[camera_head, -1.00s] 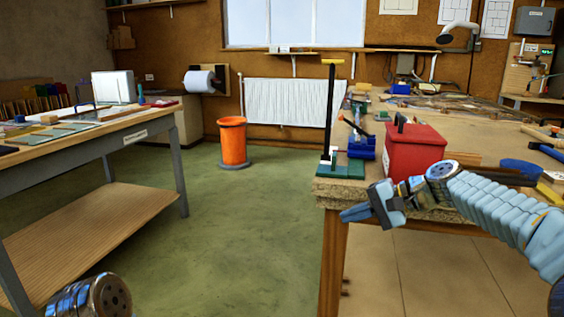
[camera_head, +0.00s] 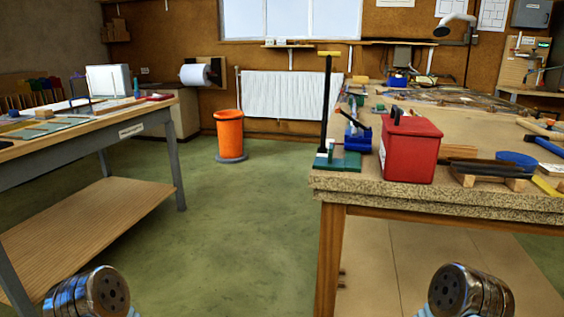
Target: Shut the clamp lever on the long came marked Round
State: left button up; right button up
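I cannot make out a came marked Round, and no such label is readable in the head view. A blue device with a dark angled lever (camera_head: 357,126) stands near the bench's left corner; I cannot tell whether it is a clamp. Beside it a tall black upright with a yellow top bar (camera_head: 326,100) rises from a green base (camera_head: 340,161). Dark long strips (camera_head: 487,168) lie on a wooden rest at the bench's front right. Only metal joints of my two arms show at the bottom left and bottom right; both grippers are out of view.
The right bench (camera_head: 430,195) holds a red box (camera_head: 409,150) at its front edge, a blue round item (camera_head: 516,159) and several tools at the right. A left table (camera_head: 100,134) has a lower shelf. Green floor lies open between them, with an orange bin (camera_head: 230,134) farther back.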

aim_at(356, 123)
jog(key=i+j+z, duration=0.1)
jog(key=j, duration=0.25)
jog(key=i+j, duration=0.3)
jog(key=i+j+z, duration=0.15)
jog(key=j, duration=0.25)
jog(key=i+j+z, duration=0.1)
jog(key=i+j, duration=0.15)
jog(key=j, duration=0.1)
